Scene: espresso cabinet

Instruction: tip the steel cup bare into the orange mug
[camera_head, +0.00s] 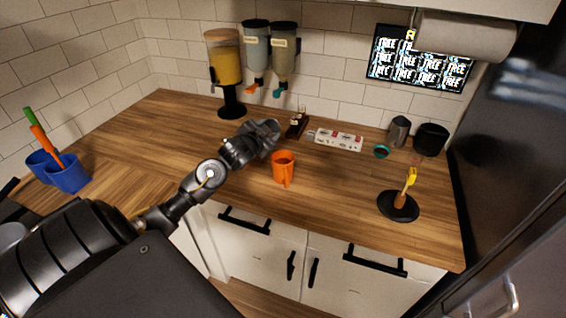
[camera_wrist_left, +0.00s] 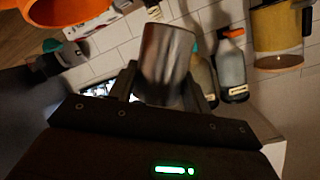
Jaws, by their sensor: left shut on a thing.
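The orange mug (camera_head: 283,170) stands upright on the wooden counter near its front edge. In the left wrist view part of its orange body (camera_wrist_left: 72,10) shows at the top left, cut off by the frame. My left gripper (camera_head: 262,134) is raised behind and to the left of the mug in the head view. It is shut on the steel cup, which shows in the left wrist view (camera_wrist_left: 168,55) between the two fingers. In the head view the cup is hard to tell from the dark gripper. The cup's inside is hidden. My right gripper is not in view.
Dispensers, one yellow (camera_head: 226,68), stand or hang at the back. A white and red box (camera_head: 338,140), a dark pitcher (camera_head: 398,132) and a black canister (camera_head: 431,139) stand behind right. A round black mat (camera_head: 384,208) with a brush lies front right. Blue cups (camera_head: 72,178) stand left.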

